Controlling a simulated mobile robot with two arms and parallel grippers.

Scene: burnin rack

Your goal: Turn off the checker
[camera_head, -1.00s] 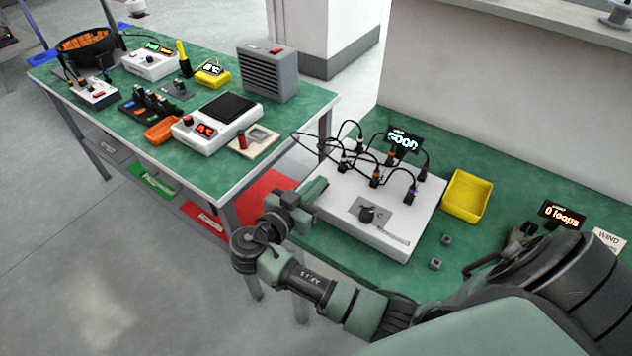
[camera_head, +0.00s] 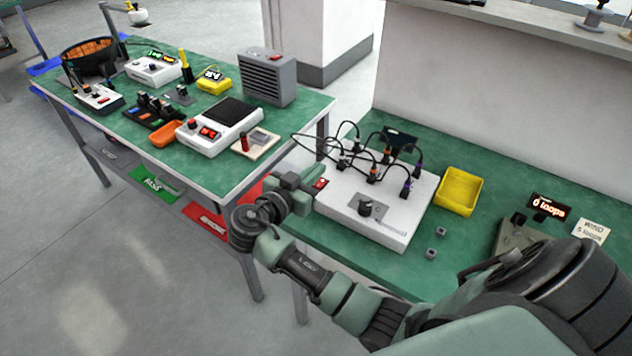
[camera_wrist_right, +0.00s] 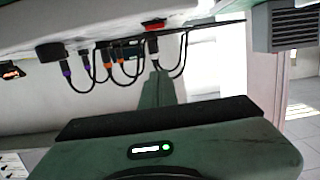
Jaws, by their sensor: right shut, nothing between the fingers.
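The checker, a white box (camera_head: 395,232) with a knob (camera_head: 366,208) and several cables plugged into its top, sits on the near green table. Its display (camera_head: 400,138) at the back is dark. A small red switch (camera_head: 321,183) shows at the box's left end. My right gripper (camera_head: 314,192) is shut and empty beside that left end, close to the switch; I cannot tell whether it touches. In the right wrist view the box appears upside down, with its cables (camera_wrist_right: 115,65) and the gripper (camera_wrist_right: 165,85) before it. My left gripper is not in view.
A yellow tray (camera_head: 459,191) and two small grey cubes (camera_head: 436,242) are right of the box. A loops display (camera_head: 549,206) stands farther right. The other green table (camera_head: 225,170), across a gap, holds a grey vented box (camera_head: 267,80), a white scale-like device (camera_head: 219,125) and other devices.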

